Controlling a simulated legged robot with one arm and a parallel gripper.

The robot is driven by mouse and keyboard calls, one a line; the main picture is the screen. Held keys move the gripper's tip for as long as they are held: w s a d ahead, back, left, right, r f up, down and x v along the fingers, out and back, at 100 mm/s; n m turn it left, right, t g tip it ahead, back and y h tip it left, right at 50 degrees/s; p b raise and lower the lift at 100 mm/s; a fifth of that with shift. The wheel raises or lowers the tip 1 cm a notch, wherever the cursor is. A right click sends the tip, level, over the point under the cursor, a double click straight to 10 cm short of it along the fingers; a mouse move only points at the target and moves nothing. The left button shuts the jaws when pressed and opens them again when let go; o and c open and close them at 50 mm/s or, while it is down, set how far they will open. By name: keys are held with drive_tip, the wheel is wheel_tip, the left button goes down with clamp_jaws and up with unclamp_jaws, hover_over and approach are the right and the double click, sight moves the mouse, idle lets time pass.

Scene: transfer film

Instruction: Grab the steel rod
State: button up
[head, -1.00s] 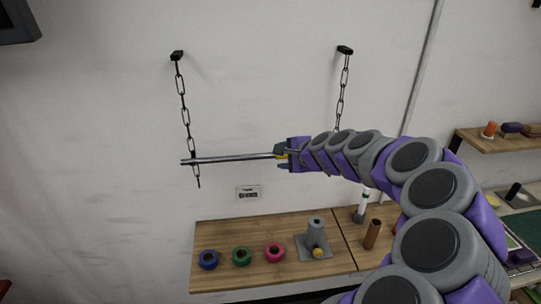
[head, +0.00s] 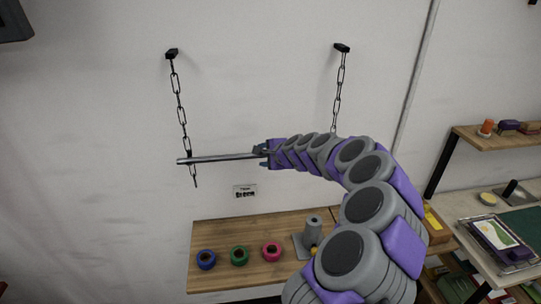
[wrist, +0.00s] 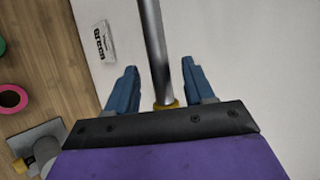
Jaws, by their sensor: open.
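The steel rod (head: 215,158) hangs level in front of the white wall, held up by a left chain (head: 181,108) and a right chain (head: 339,92). Its right part is hidden behind my arm. My gripper (head: 262,154) is at the rod, right of its left end. In the wrist view the rod (wrist: 155,50) runs between the two blue fingers of my gripper (wrist: 157,90), with a gap on each side. The fingers are open. A yellow ring shows at the rod's near end in that view.
A wooden table (head: 220,275) below holds a blue ring (head: 206,260), a green ring (head: 239,256), a pink ring (head: 272,252) and a grey post on a base (head: 312,232). A small label (head: 245,191) is on the wall. Shelves stand at right.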

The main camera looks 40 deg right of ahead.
drive_tip(key=shift+d+f, duration=0.1)
drive_tip(key=shift+d, duration=0.25)
drive_tip(key=shift+c, duration=0.4)
drive_tip(key=shift+a, duration=0.35)
drive_tip(key=c, duration=0.6)
clamp_jaws()
